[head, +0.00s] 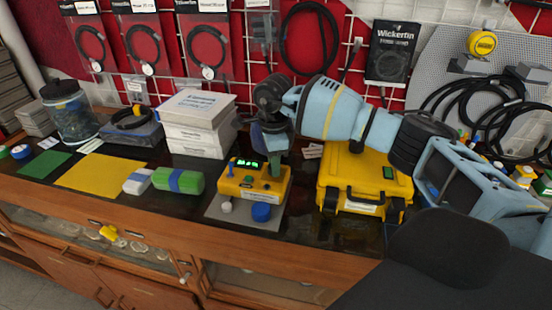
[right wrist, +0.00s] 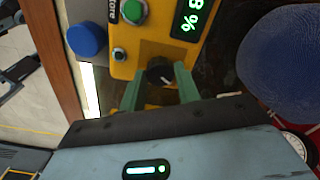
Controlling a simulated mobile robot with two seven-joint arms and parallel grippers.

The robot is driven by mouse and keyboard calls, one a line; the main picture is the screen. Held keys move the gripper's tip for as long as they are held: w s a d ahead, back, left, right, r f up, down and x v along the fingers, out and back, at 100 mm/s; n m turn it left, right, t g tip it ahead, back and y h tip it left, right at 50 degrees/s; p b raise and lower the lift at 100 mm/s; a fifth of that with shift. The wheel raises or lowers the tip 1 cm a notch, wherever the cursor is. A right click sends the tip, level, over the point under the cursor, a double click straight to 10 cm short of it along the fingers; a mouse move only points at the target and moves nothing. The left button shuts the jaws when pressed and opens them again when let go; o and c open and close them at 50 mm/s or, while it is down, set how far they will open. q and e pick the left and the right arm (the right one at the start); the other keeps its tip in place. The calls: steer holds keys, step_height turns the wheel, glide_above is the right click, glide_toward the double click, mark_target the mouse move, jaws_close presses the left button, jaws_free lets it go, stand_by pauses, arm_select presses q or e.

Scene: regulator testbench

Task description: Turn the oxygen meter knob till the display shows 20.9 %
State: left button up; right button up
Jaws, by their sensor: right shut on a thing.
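The oxygen meter (head: 236,190) is a yellow box with a lit green display (head: 243,165), standing on a grey mat at the bench's front. Its display also shows in the right wrist view (right wrist: 189,20), turned sideways and cut off at the top; I read only an 8 and a % sign. The dark round knob (right wrist: 160,68) sits on the meter's face. My right gripper (right wrist: 158,80) has its two green fingers on either side of the knob, shut on it. In the head view the right gripper (head: 272,155) reaches down behind the display. My left gripper is not in view.
A blue round cap (head: 262,212) lies at the meter's front. A yellow case (head: 365,180) stands close on the right. The yellow sheet (head: 100,174) is bare.

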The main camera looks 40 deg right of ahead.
steer(key=shift+r+m, duration=0.15)
steer(key=shift+m, duration=0.55)
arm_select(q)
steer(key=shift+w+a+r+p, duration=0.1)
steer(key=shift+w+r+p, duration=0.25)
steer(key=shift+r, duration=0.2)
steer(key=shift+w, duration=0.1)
arm_select(e)
steer(key=o, duration=1)
step_height(320, 180, up, 8)
steer(key=shift+f, duration=0.2)
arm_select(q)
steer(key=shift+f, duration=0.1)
arm_select(e)
steer(key=shift+f, duration=0.1)
